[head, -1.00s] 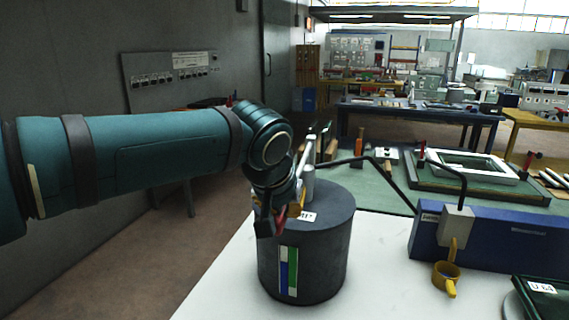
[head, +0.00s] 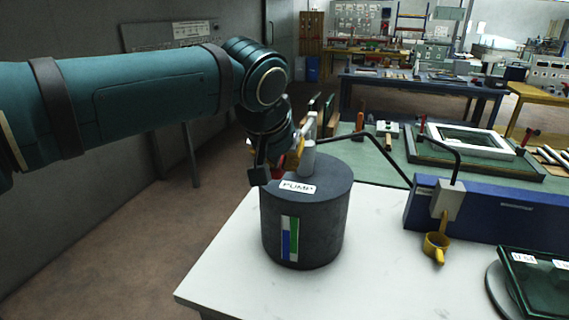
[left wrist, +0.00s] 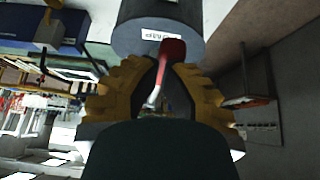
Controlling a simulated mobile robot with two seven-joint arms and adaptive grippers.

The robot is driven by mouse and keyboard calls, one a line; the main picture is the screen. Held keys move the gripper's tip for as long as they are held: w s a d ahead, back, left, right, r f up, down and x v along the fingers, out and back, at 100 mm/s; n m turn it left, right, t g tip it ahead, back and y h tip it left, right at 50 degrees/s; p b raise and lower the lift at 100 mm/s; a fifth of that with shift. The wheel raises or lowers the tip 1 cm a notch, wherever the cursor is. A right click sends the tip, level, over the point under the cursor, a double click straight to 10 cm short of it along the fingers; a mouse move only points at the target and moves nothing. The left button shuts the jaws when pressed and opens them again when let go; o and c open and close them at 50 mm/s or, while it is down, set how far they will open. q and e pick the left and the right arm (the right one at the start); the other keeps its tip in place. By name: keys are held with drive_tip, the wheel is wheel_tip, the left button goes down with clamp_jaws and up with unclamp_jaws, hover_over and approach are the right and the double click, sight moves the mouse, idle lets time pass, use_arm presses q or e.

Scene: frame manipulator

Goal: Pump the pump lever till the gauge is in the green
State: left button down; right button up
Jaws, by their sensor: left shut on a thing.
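The pump (head: 330,215) is a dark grey cylinder with a PUMP label, standing on a white table. Its front gauge (head: 289,240) has a blue column on the left, white above it, and a green band on the right. A pale post (head: 308,160) rises from the pump's top. My left gripper (head: 272,172) is at the pump's upper left, shut on the lever. In the left wrist view, the lever's red handle (left wrist: 172,52) and metal rod show between the yellow fingers of my gripper (left wrist: 158,78). My right gripper is out of view.
The white table (head: 240,280) has free room in front of the pump. A blue box (head: 500,222) with a bent black rod and a yellow cup-shaped piece (head: 436,244) stands to the right. A dark green panel (head: 540,285) lies at the right front. A green bench with a frame is behind.

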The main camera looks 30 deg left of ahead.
use_arm(q)
drive_tip(key=p+v, duration=0.1)
drive_tip(key=v, duration=0.5)
drive_tip(key=shift+s+r, duration=0.15)
idle(0.7)
